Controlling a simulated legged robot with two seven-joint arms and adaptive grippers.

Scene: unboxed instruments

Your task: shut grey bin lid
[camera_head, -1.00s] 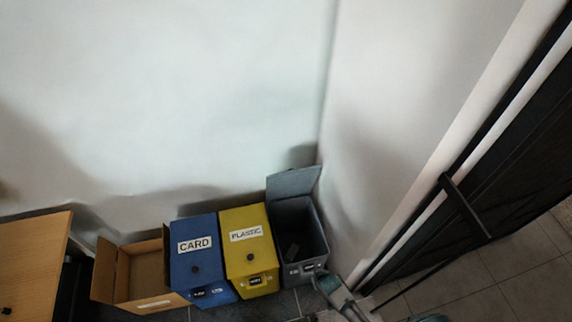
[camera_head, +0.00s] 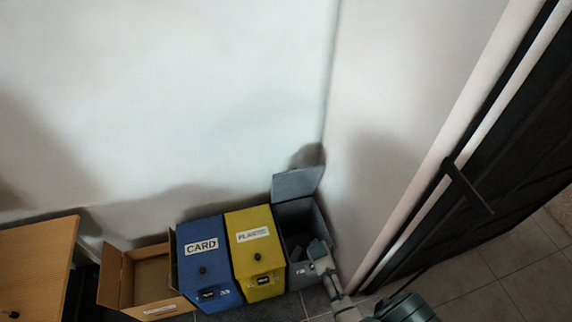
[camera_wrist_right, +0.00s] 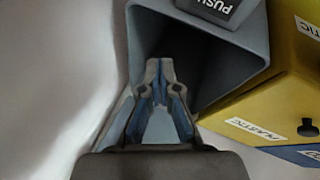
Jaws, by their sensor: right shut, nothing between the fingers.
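The grey bin (camera_head: 299,233) stands at the right end of the row of bins, near the wall corner. Its lid (camera_head: 297,183) is open, tilted up and back beside the wall. My right gripper (camera_head: 318,250) is over the front right part of the bin and hides some of its rim and front. In the right wrist view the gripper (camera_wrist_right: 160,66) is shut and empty, in front of the dark bin opening. The bin's PUSH label (camera_wrist_right: 217,6) shows at the top of that view. My left gripper is not in view.
A yellow plastic bin (camera_head: 254,252) stands close beside the grey bin, then a blue card bin (camera_head: 206,266) and an open cardboard box (camera_head: 150,277). A wall is close on the right, with a dark door (camera_head: 500,170) beyond. A wooden cabinet (camera_head: 38,262) stands at the left.

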